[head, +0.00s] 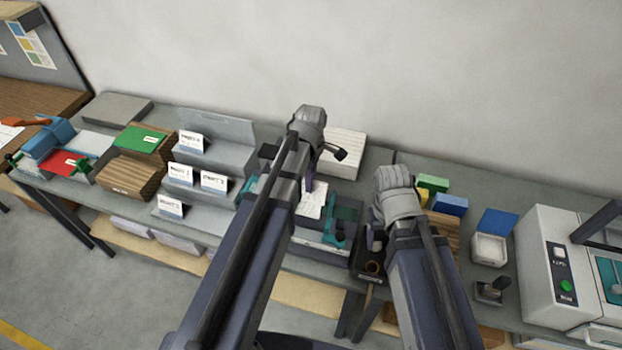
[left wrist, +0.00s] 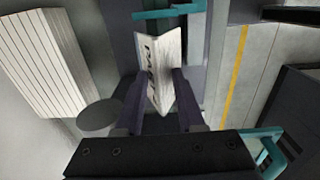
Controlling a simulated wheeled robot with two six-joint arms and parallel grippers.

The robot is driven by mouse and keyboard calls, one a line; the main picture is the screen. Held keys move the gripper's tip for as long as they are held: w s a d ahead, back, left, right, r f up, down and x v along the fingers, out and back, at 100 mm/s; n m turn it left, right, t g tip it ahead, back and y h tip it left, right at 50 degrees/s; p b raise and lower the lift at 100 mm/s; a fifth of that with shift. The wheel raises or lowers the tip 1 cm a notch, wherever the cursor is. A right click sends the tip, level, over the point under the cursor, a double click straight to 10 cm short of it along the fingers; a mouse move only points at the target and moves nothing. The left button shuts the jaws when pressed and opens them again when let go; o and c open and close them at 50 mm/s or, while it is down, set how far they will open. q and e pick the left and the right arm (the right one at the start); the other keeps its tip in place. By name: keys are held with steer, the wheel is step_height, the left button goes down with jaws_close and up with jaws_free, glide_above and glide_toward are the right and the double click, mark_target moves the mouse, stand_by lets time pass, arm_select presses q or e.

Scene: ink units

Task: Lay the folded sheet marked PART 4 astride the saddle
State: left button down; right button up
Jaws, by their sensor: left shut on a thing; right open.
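My left gripper (head: 309,186) is shut on a folded white sheet (head: 312,204). In the left wrist view the sheet (left wrist: 158,72) stands between the two fingers, its fold toward the camera and its halves spread. Dark lettering runs along one half, too blurred to read surely. A teal and grey device (head: 338,236), which seems to carry the saddle, lies beneath and beside the sheet; the saddle itself is mostly hidden by my arm. Teal parts (left wrist: 168,13) show beyond the sheet. I cannot tell whether the sheet touches it. My right gripper (head: 374,240) is open, right of the device.
A grey stepped rack (head: 232,158) with several white folded cards stands left of my left arm. A white paper stack (head: 345,145) lies behind the device. A white machine (head: 545,270) stands at right.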

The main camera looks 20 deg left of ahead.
mark_target(311, 194)
arm_select(q)
steer(key=shift+f+b, duration=2.9)
steer(key=shift+f, duration=0.35)
steer(key=shift+f, duration=0.25)
steer(key=shift+c, duration=2.2)
jaws_free()
steer(key=shift+r, duration=0.15)
step_height(311, 194, up, 8)
steer(key=p, duration=0.7)
steer(key=shift+p, duration=0.35)
